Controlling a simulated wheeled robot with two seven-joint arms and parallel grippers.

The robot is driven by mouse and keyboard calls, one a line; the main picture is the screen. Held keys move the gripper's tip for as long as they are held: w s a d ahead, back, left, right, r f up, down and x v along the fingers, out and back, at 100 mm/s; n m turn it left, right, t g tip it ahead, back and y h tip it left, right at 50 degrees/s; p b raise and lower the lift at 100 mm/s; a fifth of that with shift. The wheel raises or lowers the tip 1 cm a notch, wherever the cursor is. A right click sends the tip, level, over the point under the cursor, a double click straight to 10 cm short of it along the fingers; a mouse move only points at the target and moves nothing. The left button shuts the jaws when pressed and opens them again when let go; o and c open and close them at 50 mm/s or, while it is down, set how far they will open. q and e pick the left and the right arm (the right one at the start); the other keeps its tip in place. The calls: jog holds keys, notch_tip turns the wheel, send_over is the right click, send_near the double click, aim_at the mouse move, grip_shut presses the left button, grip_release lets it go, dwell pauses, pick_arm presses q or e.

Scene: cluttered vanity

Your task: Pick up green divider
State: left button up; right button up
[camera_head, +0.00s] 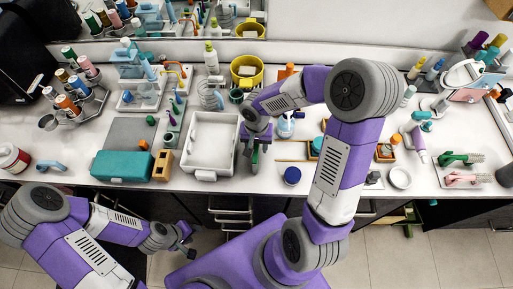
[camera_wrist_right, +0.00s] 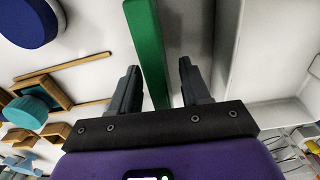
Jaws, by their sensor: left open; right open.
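The green divider (camera_head: 255,161) is a narrow green strip on the white counter, just right of the white tray. In the right wrist view the green divider (camera_wrist_right: 147,45) runs between the two dark fingers of my right gripper (camera_wrist_right: 159,68). The fingers are apart, with a gap visible on each side of the strip. In the head view my right gripper (camera_head: 256,143) is over the divider and hides part of it. My left gripper (camera_head: 189,242) is open and empty, low in front of the counter.
The white tray (camera_head: 190,145) stands close left of the divider. A blue round lid (camera_head: 292,175) and a wooden holder (camera_wrist_right: 38,92) with a teal round item are on the other side. A teal box (camera_head: 122,166) sits further left. Bottles crowd the back.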

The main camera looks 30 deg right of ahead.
jog(key=shift+c, duration=0.3)
grip_shut()
jog(key=shift+r, duration=0.15)
notch_tip(320, 180, up, 10)
jog(key=shift+f+p, duration=0.1)
jog(key=shift+p, duration=1.05)
